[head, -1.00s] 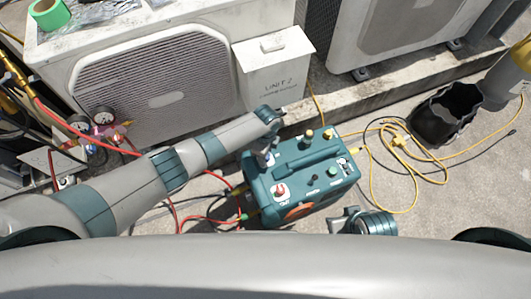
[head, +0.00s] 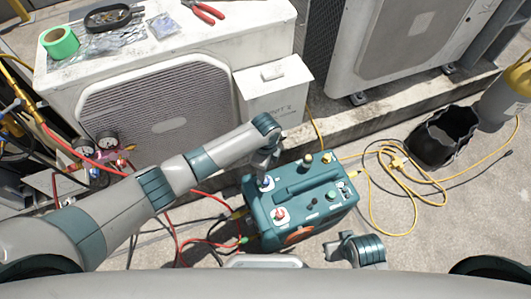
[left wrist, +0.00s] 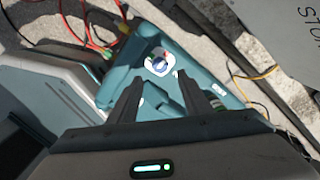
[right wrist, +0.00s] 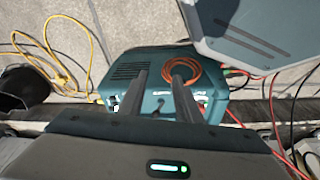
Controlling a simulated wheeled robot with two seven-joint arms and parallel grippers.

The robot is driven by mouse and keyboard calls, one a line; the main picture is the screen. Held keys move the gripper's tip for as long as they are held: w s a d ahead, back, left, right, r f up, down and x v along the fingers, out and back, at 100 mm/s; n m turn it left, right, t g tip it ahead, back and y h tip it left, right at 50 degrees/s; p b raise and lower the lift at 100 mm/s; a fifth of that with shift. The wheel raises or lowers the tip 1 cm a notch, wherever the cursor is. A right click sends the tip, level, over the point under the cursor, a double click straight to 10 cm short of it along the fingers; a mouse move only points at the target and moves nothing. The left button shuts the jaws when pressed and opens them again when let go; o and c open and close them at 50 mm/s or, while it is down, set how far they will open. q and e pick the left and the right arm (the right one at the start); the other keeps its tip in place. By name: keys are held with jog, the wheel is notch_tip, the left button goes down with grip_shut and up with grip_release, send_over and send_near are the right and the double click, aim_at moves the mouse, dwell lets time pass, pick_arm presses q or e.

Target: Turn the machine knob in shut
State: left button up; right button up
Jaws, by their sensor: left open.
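The teal machine (head: 325,205) stands on the ground, with several knobs on its top. A blue knob on a white dial (head: 265,183) is at its back left corner; I take it for the in knob, though its label is unreadable. A red knob (head: 280,214) sits in front of it. My left gripper (head: 266,168) is open just above the blue knob. In the left wrist view the blue knob (left wrist: 158,64) shows beyond and between the fingertips, not gripped. My right gripper (right wrist: 156,76) is open and empty, near the machine's front with its orange coil (right wrist: 195,75).
A white box (head: 272,95) and condenser units (head: 165,110) stand behind the machine. Red hoses (head: 205,240) and gauges (head: 95,150) lie left. A yellow hose (head: 400,175) coils at right, near a black bucket (head: 443,135). Front right ground is bare.

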pick_arm(q)
notch_tip(320, 180, up, 9)
jog(key=p, duration=0.1)
jog(key=shift+f, duration=0.2)
pick_arm(e)
notch_tip(320, 180, down, 4)
jog(key=shift+r, duration=0.1)
pick_arm(q)
jog(key=s+a+f+n+t+h+p, duration=0.2)
jog(key=s+f+n+t+h+p, duration=0.3)
jog(key=f+n, duration=0.65)
jog(key=s+a+f+n+y+p, duration=0.1)
jog(key=s+a+f+n, duration=0.3)
jog(key=s+a, duration=0.4)
jog(key=s+a+f+n+y+p, duration=0.1)
jog(key=s+a+f+n, duration=0.3)
jog(key=s+a, duration=0.5)
jog(key=s+f+y, duration=0.1)
jog(key=s, duration=0.2)
jog(key=shift+s+n+y+p, duration=0.2)
jog(key=shift+n+y+p, duration=0.15)
jog(key=shift+y+p, duration=0.05)
pick_arm(e)
notch_tip(320, 180, down, 8)
jog(key=a+t, duration=0.2)
jog(key=shift+w+a+t+y, duration=0.2)
jog(key=shift+w+t+y, duration=0.1)
jog(key=shift+w+y, duration=0.1)
